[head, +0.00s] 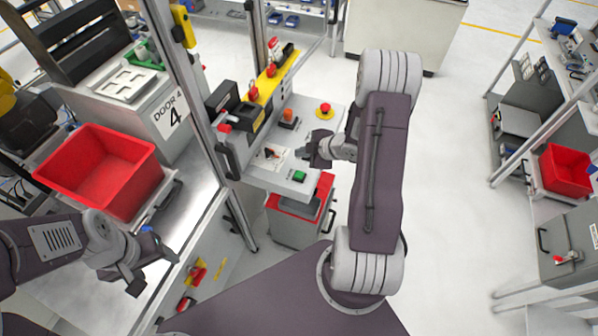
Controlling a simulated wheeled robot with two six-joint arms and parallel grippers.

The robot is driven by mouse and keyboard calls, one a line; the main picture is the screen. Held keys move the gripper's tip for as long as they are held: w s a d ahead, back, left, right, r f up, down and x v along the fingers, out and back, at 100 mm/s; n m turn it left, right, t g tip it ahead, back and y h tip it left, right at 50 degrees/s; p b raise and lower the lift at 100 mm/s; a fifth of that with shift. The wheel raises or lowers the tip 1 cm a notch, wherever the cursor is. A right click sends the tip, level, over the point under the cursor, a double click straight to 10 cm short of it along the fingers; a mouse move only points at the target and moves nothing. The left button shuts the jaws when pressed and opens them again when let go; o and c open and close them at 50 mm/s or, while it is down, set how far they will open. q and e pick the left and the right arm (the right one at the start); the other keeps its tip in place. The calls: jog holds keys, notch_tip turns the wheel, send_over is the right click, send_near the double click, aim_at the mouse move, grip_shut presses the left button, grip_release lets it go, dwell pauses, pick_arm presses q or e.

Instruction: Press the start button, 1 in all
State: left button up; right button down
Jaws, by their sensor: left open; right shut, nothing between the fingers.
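A green button (299,176) sits at the near edge of a light grey control panel (262,178). I take it as the start button, though its label is too small to read. My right gripper (303,154) is shut and empty. It appears over the panel just beyond the green button, apart from it in the picture; its height above the panel is hard to tell. My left gripper (145,268) is open and empty at the lower left, in front of the metal bench. Nothing hides the green button.
A red mushroom button (325,109) and an orange button (288,118) are on the same panel. A metal post (203,105) stands left of it. A red bin (98,170) is on the left bench. Open floor (445,150) lies to the right.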

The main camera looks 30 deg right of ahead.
aim_at(302, 176)
notch_tip(302, 176, down, 8)
jog(key=b, duration=0.7)
jog(key=shift+f+b, duration=0.15)
jog(key=shift+b, duration=0.2)
jog(key=shift+f, duration=0.2)
jog(key=shift+s, duration=0.1)
jog(key=shift+r, duration=0.1)
dwell(1.0)
jog(key=shift+f+b, duration=0.5)
